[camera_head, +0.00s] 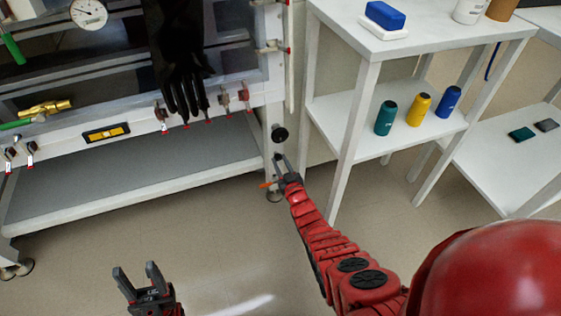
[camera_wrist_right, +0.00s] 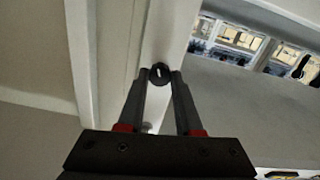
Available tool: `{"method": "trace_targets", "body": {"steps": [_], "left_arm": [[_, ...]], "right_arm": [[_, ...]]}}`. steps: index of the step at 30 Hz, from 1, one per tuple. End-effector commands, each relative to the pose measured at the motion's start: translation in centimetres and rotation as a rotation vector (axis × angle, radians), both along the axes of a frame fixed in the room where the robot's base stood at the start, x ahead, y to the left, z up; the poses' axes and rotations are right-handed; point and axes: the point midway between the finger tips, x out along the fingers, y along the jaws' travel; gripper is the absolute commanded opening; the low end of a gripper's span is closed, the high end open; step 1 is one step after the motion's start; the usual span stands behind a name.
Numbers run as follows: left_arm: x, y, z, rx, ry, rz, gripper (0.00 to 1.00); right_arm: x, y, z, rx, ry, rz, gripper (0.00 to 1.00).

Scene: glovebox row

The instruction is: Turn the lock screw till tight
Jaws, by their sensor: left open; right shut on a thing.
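The lock screw's round black knob (camera_head: 279,133) is on the white front leg of the glovebox stand in the head view. In the right wrist view the knob (camera_wrist_right: 160,73) has a pale mark on its face and sits between the fingertips. My right gripper (camera_head: 279,158) reaches up to the leg from below and is shut on the knob. Its fingers also show in the right wrist view (camera_wrist_right: 160,82). How tight the screw is cannot be seen. My left gripper (camera_head: 137,272) is open and empty above the floor at the bottom left.
The glovebox with a hanging black glove (camera_head: 182,65) is at the upper left, above a grey lower shelf (camera_head: 140,168). A white shelf unit (camera_head: 345,135) with several bottles stands close to the right of the leg. The floor in front is clear.

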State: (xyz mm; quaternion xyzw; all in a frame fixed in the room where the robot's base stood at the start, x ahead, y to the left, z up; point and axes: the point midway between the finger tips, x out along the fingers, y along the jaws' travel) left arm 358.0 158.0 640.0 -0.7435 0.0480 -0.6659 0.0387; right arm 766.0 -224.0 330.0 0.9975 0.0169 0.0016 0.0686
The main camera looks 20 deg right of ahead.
Motion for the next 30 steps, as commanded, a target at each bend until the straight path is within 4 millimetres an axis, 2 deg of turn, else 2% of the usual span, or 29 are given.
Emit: {"method": "trace_targets", "body": {"steps": [12, 30], "left_arm": [[0.07, 0.00, 0.23, -0.004, 0.003, 0.000, 0.50], [0.07, 0.00, 0.26, -0.005, 0.004, 0.000, 0.50]], "right_arm": [[-0.02, 0.00, -0.10, 0.314, 0.015, 0.000, 0.00], [-0.03, 0.03, -0.13, 0.416, 0.017, 0.000, 0.00]]}}
